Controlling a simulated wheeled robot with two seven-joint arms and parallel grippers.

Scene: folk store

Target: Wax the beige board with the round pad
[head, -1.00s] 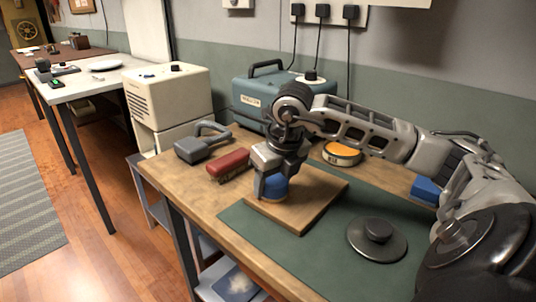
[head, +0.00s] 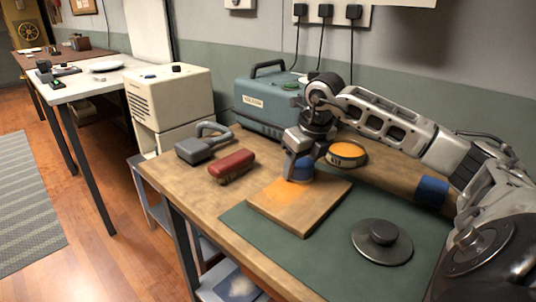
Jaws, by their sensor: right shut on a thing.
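The beige board (head: 308,210) lies flat on the workbench, partly over a green mat (head: 285,250). An orange tint shows on its left and middle part. A round tin with an orange top (head: 346,152) stands behind the board, to the right of the gripper. My left gripper is not in view.
A red brush (head: 231,166) and a grey padlock-shaped object (head: 204,145) lie left of the board. A dark round disc with a knob (head: 382,241) lies on the mat. A blue object (head: 432,190) is at right. A teal case (head: 268,100) stands behind.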

